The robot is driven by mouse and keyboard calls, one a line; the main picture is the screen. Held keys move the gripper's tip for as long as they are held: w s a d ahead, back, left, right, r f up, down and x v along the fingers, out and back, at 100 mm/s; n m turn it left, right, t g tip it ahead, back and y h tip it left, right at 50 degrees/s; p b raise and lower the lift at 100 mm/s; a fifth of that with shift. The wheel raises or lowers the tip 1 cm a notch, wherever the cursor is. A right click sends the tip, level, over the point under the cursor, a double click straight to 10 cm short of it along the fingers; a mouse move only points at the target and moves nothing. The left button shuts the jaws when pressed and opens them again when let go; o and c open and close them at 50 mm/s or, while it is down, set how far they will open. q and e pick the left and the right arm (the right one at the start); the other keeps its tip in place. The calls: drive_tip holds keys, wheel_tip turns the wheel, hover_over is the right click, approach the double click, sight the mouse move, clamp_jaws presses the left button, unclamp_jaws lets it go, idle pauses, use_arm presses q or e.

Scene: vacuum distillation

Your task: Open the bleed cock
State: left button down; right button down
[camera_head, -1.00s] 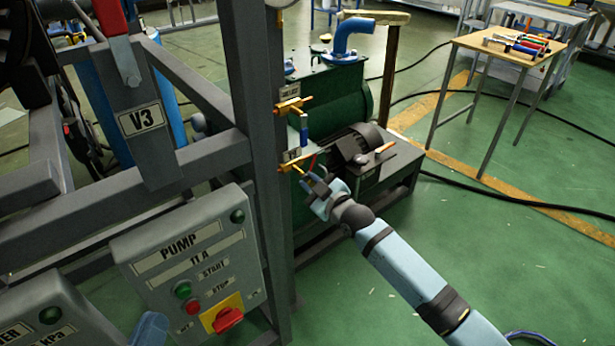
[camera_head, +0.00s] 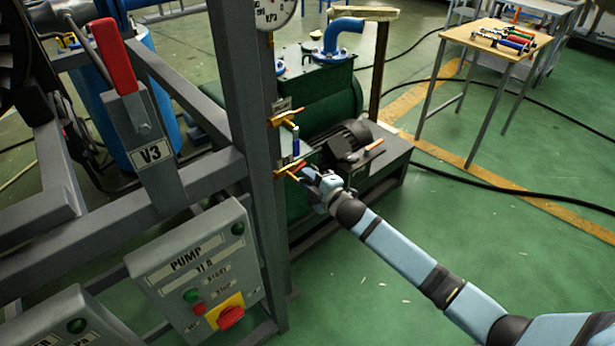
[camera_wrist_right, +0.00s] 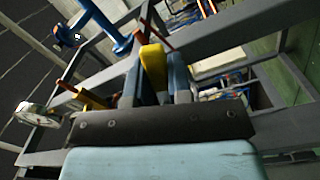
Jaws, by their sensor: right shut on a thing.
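Two brass cocks stick out from the grey upright post in the head view. The upper cock (camera_head: 284,118) has a blue handle (camera_head: 296,145) below it. The lower cock (camera_head: 282,171) has a small red part beside it. Their small labels are too small to read, so I cannot tell for sure which is the bleed cock. My right gripper (camera_head: 312,178) is at the lower cock. In the right wrist view its two fingers (camera_wrist_right: 157,85) are shut on a yellow lever (camera_wrist_right: 153,66), which stands up between them. My left gripper is not in view.
A pump control box (camera_head: 195,270) and the V3 lever (camera_head: 116,57) are on the grey frame at left. A green pump unit (camera_head: 335,105) stands behind the cocks. A dial gauge (camera_head: 272,10) is above. A tool table (camera_head: 490,40) stands at back right.

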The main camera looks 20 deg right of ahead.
idle(0.3)
drive_tip(key=c, duration=1)
unclamp_jaws()
drive_tip(key=shift+c, duration=0.2)
use_arm(q)
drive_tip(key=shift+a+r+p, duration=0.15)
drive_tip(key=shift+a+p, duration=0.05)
drive_tip(key=shift+p, duration=0.85)
use_arm(e)
drive_tip(key=v, duration=1.4)
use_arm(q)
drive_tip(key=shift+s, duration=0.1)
use_arm(e)
drive_tip(key=shift+r, duration=0.1)
